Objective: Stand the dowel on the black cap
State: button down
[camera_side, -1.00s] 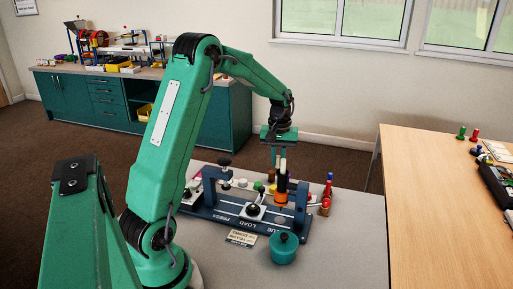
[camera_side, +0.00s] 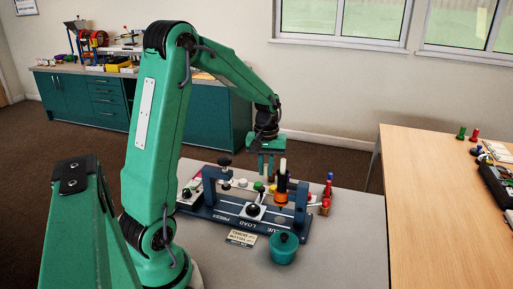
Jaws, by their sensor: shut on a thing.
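My gripper (camera_side: 267,173) points down behind the blue fixture, left of the dark bottle with the white tip. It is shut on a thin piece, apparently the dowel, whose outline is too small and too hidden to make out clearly. The black cap (camera_side: 253,209) appears as a dark round piece on a white pad in the middle of the fixture. My gripper is above it and to its right in the picture, apart from it.
The blue fixture (camera_side: 232,212) carries "GLUE", "LOAD" and "PRESS" labels. A dark bottle (camera_side: 282,184) with an orange lower part stands at its right. Several coloured pieces stand behind and at right. A teal pot (camera_side: 285,254) and a label card (camera_side: 241,238) lie in front.

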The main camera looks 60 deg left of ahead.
send_over(253, 206)
jog(key=shift+f, duration=0.2)
jog(key=shift+f, duration=0.15)
jog(key=shift+f, duration=2.9)
jog(key=shift+f, duration=0.35)
dwell(0.3)
jog(key=c, duration=0.9)
grip_release()
jog(key=shift+r, duration=0.2)
jog(key=shift+r, duration=3.3)
